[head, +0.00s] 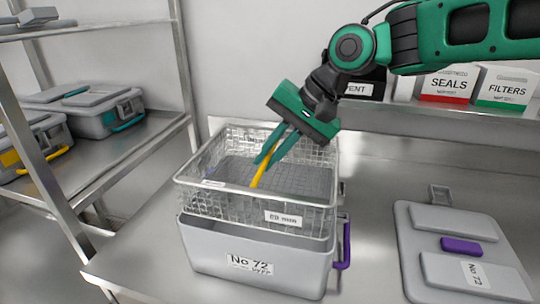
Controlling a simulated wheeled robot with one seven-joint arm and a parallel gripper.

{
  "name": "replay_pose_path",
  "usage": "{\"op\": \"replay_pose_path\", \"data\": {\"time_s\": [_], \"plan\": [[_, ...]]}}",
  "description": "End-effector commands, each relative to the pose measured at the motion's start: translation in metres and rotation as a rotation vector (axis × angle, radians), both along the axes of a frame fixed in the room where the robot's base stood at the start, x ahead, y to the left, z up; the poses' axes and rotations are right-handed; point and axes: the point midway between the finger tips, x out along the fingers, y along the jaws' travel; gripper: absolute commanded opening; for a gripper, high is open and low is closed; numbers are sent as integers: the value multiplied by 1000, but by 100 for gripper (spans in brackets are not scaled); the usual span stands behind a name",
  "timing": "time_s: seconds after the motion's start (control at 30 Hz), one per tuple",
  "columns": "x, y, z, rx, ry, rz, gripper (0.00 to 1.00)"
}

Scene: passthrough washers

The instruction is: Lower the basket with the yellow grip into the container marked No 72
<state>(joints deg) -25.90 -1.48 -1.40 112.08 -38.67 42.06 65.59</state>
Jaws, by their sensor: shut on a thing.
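The wire basket (212,203) has a yellow grip (261,173) rising from its middle and a small white label on its front. My gripper (268,160) is shut on the yellow grip from above, with green fingers on either side of it. The grey container marked No 72 (210,253) stands open on the steel bench, with a purple handle at its right. The basket is over the container's mouth, and its lower edge overlaps the container's front rim in the picture. I cannot tell how deep its bottom sits.
A grey lid marked No 72 (430,218) with a purple latch lies on the bench (375,235) at the right. White boxes marked SEALS (448,83) and FILTERS (507,88) stand on a shelf behind. A rack at the left holds closed grey cases (100,118).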

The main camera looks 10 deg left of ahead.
Motion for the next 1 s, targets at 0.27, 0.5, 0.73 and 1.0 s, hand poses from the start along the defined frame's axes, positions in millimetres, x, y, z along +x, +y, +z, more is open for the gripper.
{"op": "replay_pose_path", "data": {"time_s": [0.27, 0.5, 0.73, 1.0], "plan": [[0, 1, -1, 1, -1, 1, 0], [0, 1, -7, 2, 0, 1, 0], [0, 1, -12, 1, 0, 2, 0], [0, 1, -19, 1, 0, 1, 0]]}}
